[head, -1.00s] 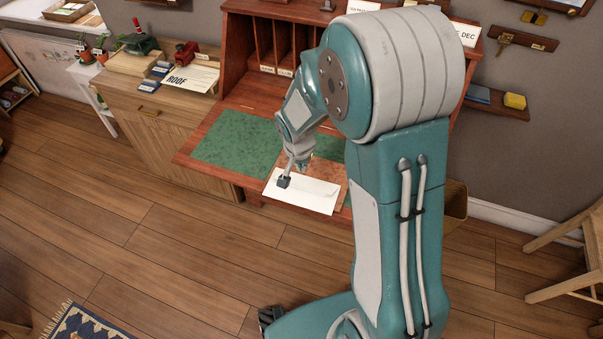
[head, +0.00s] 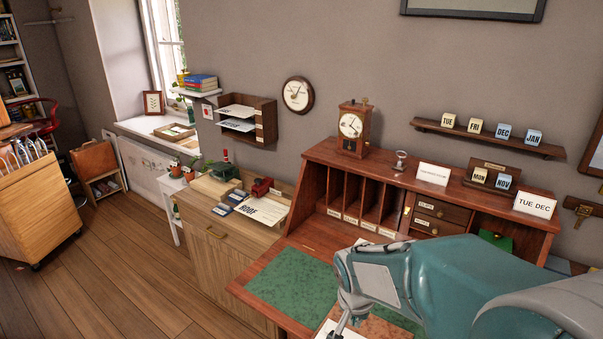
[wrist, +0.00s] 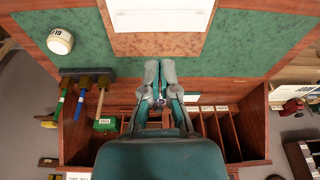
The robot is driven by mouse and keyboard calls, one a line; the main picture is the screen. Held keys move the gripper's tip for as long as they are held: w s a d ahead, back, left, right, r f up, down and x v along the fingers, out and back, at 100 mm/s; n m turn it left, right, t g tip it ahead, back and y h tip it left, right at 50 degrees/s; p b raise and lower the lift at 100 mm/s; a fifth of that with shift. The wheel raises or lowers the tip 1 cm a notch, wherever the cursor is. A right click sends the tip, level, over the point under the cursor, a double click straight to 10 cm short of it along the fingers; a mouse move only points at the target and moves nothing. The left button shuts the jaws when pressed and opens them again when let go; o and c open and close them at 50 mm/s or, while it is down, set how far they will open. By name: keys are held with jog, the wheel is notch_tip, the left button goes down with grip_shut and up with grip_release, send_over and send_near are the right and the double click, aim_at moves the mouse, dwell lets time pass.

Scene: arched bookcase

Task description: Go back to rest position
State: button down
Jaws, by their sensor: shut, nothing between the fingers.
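My gripper (wrist: 159,68) is shut and empty in the wrist view, its two fingers close together above the desk. Beyond the fingertips lies a white envelope (wrist: 160,16) on a brown panel (wrist: 158,44) set in the green writing surface (wrist: 240,45). In the head view my arm reaches in from the lower right. The gripper is mostly cut off at the bottom edge, with a sliver of the envelope beside it. The wooden desk (head: 243,292) stands open below its pigeonholes (head: 350,197).
A clock (head: 352,128) and cards stand on the desk top. In the wrist view, several handled tools (wrist: 84,88) and a round white object (wrist: 60,41) lie beside the gripper. Open floor (head: 110,285) lies at left.

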jog(key=s+d+r+n+t, duration=0.1)
jog(key=s+r+n, duration=0.2)
jog(key=s+r, duration=0.4)
jog(key=s+d+r+n+t+y, duration=0.1)
jog(key=s+d+r+n+t, duration=0.1)
jog(key=s+r, duration=0.4)
jog(key=s+n, duration=0.1)
jog(key=s, duration=0.2)
jog(key=shift+r, duration=0.35)
jog(key=shift+w, duration=0.1)
